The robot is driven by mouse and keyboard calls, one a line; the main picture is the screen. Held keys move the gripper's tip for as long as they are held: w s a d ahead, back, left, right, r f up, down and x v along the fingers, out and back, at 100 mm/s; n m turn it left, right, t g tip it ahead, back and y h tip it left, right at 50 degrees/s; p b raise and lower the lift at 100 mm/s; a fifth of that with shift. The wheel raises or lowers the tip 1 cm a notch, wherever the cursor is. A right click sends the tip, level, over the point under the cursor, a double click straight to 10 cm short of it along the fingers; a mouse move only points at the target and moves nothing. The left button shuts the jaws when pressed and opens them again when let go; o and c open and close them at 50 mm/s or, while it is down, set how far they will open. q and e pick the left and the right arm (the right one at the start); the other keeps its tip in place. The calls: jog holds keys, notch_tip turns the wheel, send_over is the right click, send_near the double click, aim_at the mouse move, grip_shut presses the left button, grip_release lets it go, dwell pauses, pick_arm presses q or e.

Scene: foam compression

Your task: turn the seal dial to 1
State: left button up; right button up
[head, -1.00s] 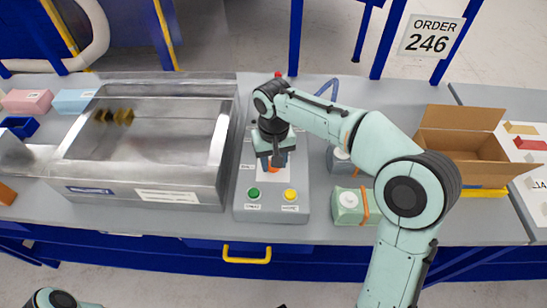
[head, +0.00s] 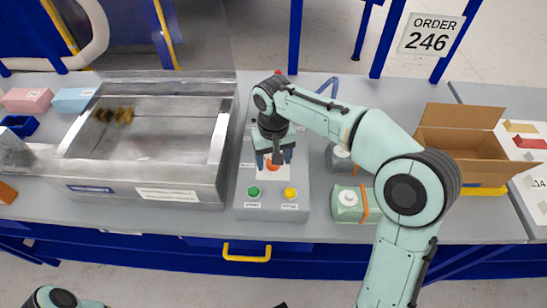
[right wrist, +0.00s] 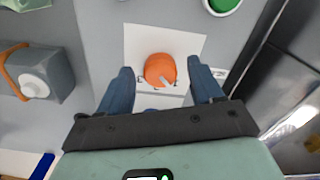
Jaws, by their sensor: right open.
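The seal dial (right wrist: 160,70) is an orange round knob with a small grey pointer mark, set on a white label plate. It also shows in the head view (head: 273,167) on the grey control panel (head: 245,208). My right gripper (right wrist: 159,68) is open above the panel. In the right wrist view its two blue fingers stand one on each side of the dial, with gaps between them and it. The scale numbers around the dial are too small to read. My left gripper is not in view; only a bit of my left arm shows at the bottom left.
A green button (head: 254,191) and a yellow button (head: 290,194) sit on the panel in front of the dial. A metal chamber (head: 150,191) stands left of it. Strapped blocks (head: 346,213) and an open cardboard box (head: 450,146) are to the right.

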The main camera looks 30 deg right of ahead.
pick_arm(q)
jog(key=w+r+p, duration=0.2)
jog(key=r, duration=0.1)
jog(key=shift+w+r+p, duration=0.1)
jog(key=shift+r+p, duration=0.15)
jog(key=shift+p, duration=0.1)
pick_arm(e)
notch_tip(320, 180, up, 13)
